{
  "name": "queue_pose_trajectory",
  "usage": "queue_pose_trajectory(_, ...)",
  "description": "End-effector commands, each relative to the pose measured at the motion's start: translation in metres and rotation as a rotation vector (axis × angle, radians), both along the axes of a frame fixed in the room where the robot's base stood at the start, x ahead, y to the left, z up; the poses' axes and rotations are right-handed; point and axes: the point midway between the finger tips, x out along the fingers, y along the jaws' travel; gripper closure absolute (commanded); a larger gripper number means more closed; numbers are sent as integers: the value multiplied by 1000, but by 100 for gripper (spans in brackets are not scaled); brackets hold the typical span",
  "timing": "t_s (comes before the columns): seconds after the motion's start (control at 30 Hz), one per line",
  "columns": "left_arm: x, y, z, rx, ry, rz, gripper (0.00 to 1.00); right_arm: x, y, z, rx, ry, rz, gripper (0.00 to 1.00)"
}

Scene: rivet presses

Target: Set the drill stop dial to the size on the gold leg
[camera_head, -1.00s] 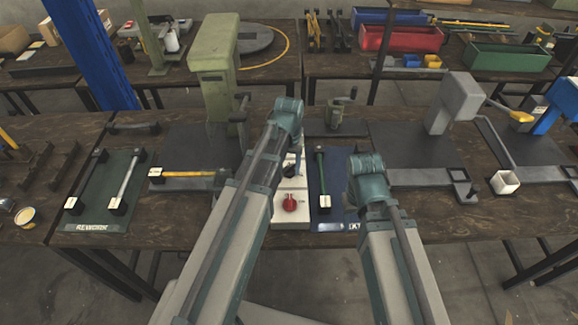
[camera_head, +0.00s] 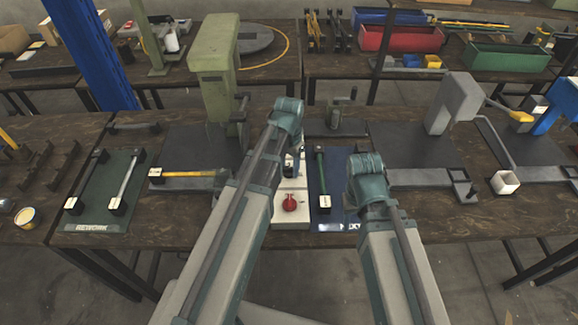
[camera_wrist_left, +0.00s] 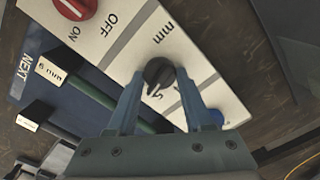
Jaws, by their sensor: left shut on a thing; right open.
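A white control box (camera_head: 291,213) with a red knob (camera_head: 289,203) stands in the middle of the bench. Its black dial (camera_wrist_left: 158,72) shows in the left wrist view, beside a printed "mm" and what looks like a "5". My left gripper (camera_wrist_left: 158,80) is shut on the dial, one finger on each side, and hides part of the scale. The gold leg (camera_head: 190,174) lies in the fixture left of the box. Its white tag (camera_head: 156,173) is too small to read. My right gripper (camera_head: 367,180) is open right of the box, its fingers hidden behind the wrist.
A green leg (camera_head: 321,170) lies on the blue NEXT mat (camera_head: 329,218); its tag reads "6 mm" (camera_wrist_left: 48,72). A silver leg (camera_head: 126,178) lies on the REWORK mat (camera_head: 92,205). A green press (camera_head: 213,80) stands behind.

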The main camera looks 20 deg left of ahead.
Motion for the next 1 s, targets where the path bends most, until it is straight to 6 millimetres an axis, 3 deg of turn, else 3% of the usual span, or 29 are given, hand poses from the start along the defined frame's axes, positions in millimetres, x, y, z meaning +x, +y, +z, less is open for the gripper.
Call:
queue_pose_trajectory(0.5,0,0,0,0,0,-325,100,0,0,0,0,0,0,50)
queue_pose_trajectory(1.0,0,0,0,0,0,-392,100,0,0,0,0,0,0,50)
